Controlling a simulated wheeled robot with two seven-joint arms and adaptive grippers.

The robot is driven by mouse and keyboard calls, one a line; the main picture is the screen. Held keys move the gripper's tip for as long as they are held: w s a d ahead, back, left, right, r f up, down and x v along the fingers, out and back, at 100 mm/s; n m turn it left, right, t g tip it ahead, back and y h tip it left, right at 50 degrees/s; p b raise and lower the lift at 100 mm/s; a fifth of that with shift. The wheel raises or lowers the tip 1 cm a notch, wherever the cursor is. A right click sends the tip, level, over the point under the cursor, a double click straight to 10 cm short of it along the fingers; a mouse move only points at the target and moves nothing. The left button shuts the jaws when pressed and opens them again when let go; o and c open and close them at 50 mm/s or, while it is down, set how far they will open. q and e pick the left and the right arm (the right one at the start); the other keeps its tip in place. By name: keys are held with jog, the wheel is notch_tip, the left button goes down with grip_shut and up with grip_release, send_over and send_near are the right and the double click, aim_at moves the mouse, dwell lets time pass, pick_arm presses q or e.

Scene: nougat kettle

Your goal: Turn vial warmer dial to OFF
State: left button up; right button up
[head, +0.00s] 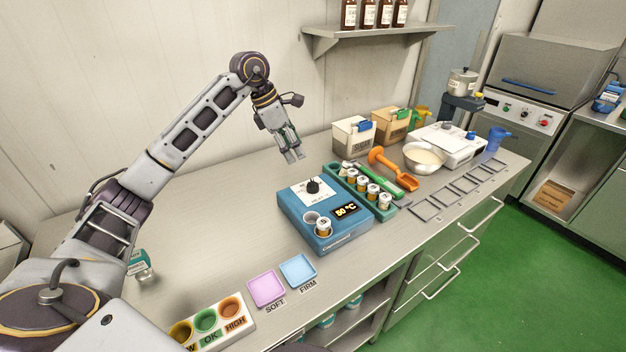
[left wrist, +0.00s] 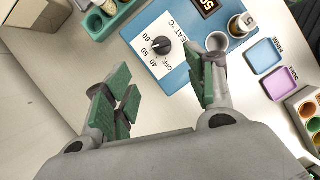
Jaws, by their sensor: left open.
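The vial warmer (head: 290,215) is a blue box with a white top panel on the bench. Its black dial (head: 313,186) stands on the panel and also shows in the left wrist view (left wrist: 161,45), beside printed OFF, 40, 50 and 60 marks. The exact pointer setting is too small to tell. The lit display (head: 346,210) appears to read 50 °C. A capped vial (head: 323,228) sits in the warmer, beside an empty well. My left gripper (head: 291,157) is open and empty, above and behind the warmer, fingers pointing down, apart from the dial. My right gripper is out of view.
A green rack (head: 388,212) of vials stands right of the warmer. Pink (head: 266,288) and blue (head: 298,270) trays lie in front.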

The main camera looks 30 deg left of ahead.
aim_at(312, 182)
pick_arm(q)
jog(key=shift+p+x, duration=0.35)
jog(key=shift+x, duration=6.4)
jog(key=shift+s+d, duration=0.1)
jog(key=shift+c, duration=0.3)
jog(key=c, duration=1)
